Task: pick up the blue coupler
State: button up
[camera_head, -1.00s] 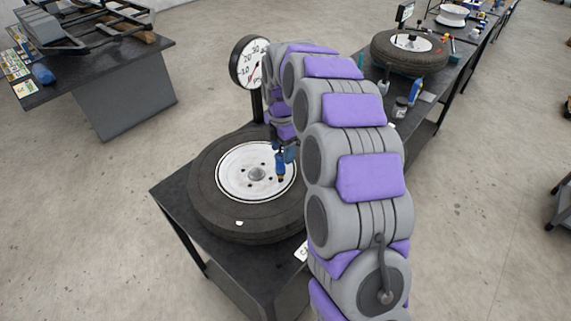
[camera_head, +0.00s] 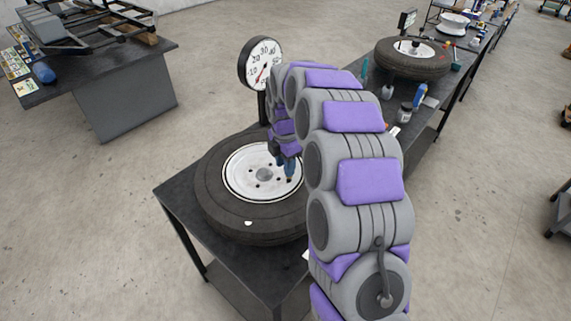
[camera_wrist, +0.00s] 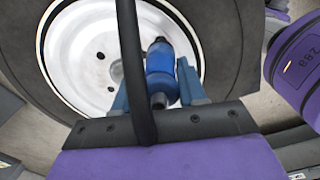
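The blue coupler (camera_wrist: 160,72), with metal ends, is upright in the wrist view over the white wheel rim. My gripper (camera_wrist: 155,80) is around it, with one blue finger on each side. The fingers look spread wider than the coupler. The right finger is close to its side; a black bar or hose partly covers the left side, so contact there is hidden. In the head view my gripper (camera_head: 286,160) is over the right part of the rim, and the coupler is hard to separate from the fingers.
The tire (camera_head: 222,217) lies flat on a black table (camera_head: 178,192). A round pressure gauge (camera_head: 261,63) stands behind it. Another bench (camera_head: 433,103) at the right holds a second tire (camera_head: 405,68) and bottles. A table (camera_head: 95,75) with a frame stands at the left.

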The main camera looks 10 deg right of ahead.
jog(key=shift+c, duration=0.7)
jog(key=shift+w+d, duration=0.15)
jog(key=shift+d, duration=0.7)
grip_shut()
jog(key=shift+a, duration=0.2)
jog(key=shift+d+r, duration=0.1)
jog(key=shift+r, duration=0.6)
notch_tip(320, 180, up, 3)
jog(key=shift+d+f+p, duration=0.1)
jog(key=shift+f+p, duration=0.05)
jog(key=shift+p, duration=0.6)
jog(key=s+d+r+p, duration=0.2)
jog(key=s+d, duration=0.2)
jog(key=d, duration=0.2)
jog(key=s+d+r+p, duration=0.2)
jog(key=s+d+p, duration=0.1)
jog(key=d, duration=0.4)
jog(key=shift+s+d, duration=0.15)
jog(key=shift+s, duration=0.65)
